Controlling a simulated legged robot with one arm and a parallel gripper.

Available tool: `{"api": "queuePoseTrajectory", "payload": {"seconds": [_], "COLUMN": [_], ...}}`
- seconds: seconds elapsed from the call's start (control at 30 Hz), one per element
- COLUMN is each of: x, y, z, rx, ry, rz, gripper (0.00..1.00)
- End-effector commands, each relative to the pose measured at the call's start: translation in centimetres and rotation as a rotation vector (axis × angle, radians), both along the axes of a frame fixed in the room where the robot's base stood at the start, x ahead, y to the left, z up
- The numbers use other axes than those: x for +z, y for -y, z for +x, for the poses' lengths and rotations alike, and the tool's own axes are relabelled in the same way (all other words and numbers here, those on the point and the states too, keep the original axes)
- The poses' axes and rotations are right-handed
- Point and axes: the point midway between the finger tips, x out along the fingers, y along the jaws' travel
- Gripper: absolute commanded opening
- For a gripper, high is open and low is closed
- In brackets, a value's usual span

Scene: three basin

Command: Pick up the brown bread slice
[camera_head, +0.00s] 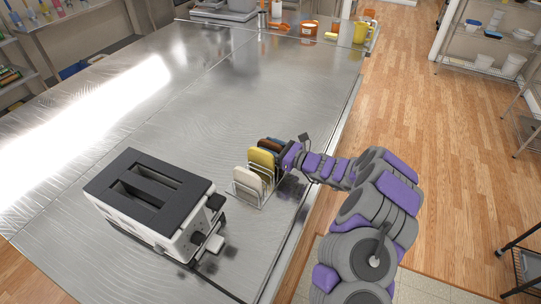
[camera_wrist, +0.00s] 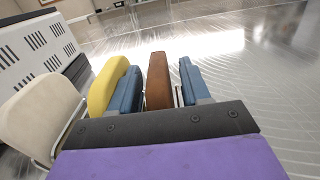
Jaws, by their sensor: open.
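The brown bread slice (camera_wrist: 158,82) stands upright in a wire rack (camera_head: 247,201) on the metal counter. In the head view the brown slice (camera_head: 267,143) is at the rack's far end, partly hidden. My gripper (camera_wrist: 159,76) is open, with one blue finger on each side of the brown slice. A narrow gap shows between the slice and the right finger; I cannot tell whether the left finger touches it. In the head view my gripper (camera_head: 279,147) reaches the rack from the right.
A yellow slice (camera_wrist: 108,82) stands close beside my left finger, and a pale slice (camera_wrist: 38,118) is farther left. A black-and-white toaster (camera_head: 155,205) stands left of the rack. Orange containers and a yellow jug (camera_head: 361,33) are at the far end. The counter behind the rack is clear.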

Motion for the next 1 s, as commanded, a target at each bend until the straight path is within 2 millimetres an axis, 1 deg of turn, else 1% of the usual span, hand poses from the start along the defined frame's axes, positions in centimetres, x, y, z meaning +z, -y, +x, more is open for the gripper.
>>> {"api": "queuePoseTrajectory", "payload": {"seconds": [0.23, 0.37, 0.7, 1.0], "x": [0.16, 0.18, 0.04, -0.01], "y": [0.69, 0.94, 0.12, 0.46], "z": [0.12, 0.13, 0.09, 0.14], "rx": [-0.002, -0.003, -0.002, -0.001], "ry": [-0.001, -0.001, 0.0, -0.003], "rz": [0.006, 0.008, 0.001, 0.003], "gripper": [0.46, 0.33, 0.01, 0.0]}}
